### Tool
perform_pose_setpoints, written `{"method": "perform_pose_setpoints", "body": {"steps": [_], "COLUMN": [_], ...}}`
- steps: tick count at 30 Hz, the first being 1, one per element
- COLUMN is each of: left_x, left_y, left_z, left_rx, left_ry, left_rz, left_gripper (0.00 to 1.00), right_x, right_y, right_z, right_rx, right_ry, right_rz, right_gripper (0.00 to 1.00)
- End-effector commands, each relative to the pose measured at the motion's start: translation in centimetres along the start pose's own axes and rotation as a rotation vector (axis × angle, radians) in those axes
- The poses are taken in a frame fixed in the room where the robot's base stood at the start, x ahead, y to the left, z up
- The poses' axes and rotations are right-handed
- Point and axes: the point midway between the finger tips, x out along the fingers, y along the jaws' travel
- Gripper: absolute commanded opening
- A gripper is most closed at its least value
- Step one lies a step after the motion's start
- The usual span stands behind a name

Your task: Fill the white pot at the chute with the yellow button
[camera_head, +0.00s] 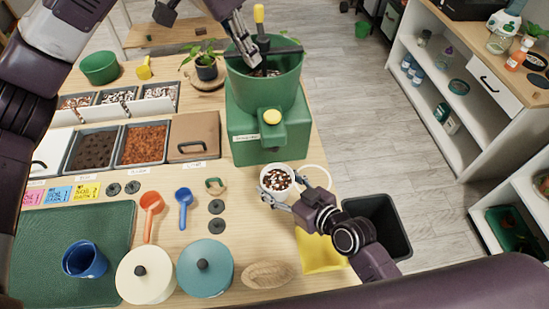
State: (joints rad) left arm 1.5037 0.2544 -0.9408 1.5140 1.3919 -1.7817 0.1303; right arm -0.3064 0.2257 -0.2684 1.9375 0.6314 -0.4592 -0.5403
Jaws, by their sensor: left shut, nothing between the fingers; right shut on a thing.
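The white pot (265,192) stands or is held just in front of the green dispenser (243,128), below its chute. A brown mix with white bits (277,180) shows inside the pot. The yellow button (272,116) is on top of the chute block. My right gripper (284,196) is shut on the pot from the right and front. My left gripper (246,48) is shut and empty over the left side of the green hopper (265,85), beside the yellow-topped stirring handle (259,14). Dark mix shows in the hopper. Whether the pot touches the table is hard to tell.
Bins of soil and chips (143,144) stand to the left. An orange scoop (150,203), a blue scoop (183,198) and lidded jars (205,268) lie in front. A white ring-shaped saucer (318,178) and a black bin (384,216) are to the right.

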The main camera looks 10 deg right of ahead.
Motion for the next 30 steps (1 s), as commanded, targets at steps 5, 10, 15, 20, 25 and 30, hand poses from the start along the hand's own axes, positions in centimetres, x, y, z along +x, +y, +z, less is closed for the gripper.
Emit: {"method": "perform_pose_setpoints", "body": {"steps": [5,10,15,20,25,30], "left_x": [-0.4,-0.7,-1.0,-1.2,-1.5,-1.7], "left_y": [0.0,0.0,0.0,0.0,0.0,0.0], "left_z": [-0.2,-0.3,-0.4,-0.5,-0.6,-0.7], "left_rx": [0.000,0.000,0.000,0.000,0.000,0.000], "left_ry": [0.000,0.000,0.000,0.000,0.000,0.000], "left_rz": [0.000,0.000,0.000,0.000,0.000,0.000], "left_gripper": [0.00,0.00,0.00,0.00,0.00,0.00], "right_x": [-1.0,-2.0,-2.9,-3.8,-4.7,-5.6], "right_y": [-0.7,-1.3,-1.9,-2.5,-3.2,-3.8], "right_z": [0.4,0.7,1.1,1.5,1.9,2.2], "right_rx": [0.001,0.001,0.001,0.000,0.000,0.001], "right_ry": [0.000,0.000,-0.001,-0.001,0.000,0.000], "right_rz": [0.000,0.000,0.000,-0.001,0.000,0.000], "right_gripper": [0.34,0.34,0.34,0.34,0.34,0.34]}}
